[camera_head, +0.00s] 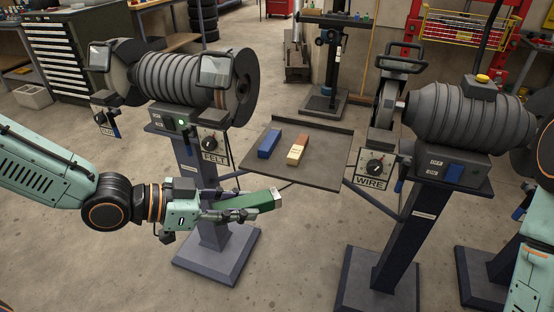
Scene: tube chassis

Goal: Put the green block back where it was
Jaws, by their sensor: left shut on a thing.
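The green block (252,202) is in my left gripper (222,212), which is shut on it. The block points to the right, and its pale end with a small marking shows. I hold it in the air in front of the left grinder's stand, nearer to me than the tray (330,174). A blue block (269,145) and a brown and cream block (297,149) lie side by side on the tray. My right arm shows at the right edge, but its gripper is out of the picture.
The left grinder (184,78), labelled FELT, and the right grinder (462,118), labelled WIRE, stand on pedestals on both sides of the tray. The tray's right part is bare. A drill press (326,75) stands behind.

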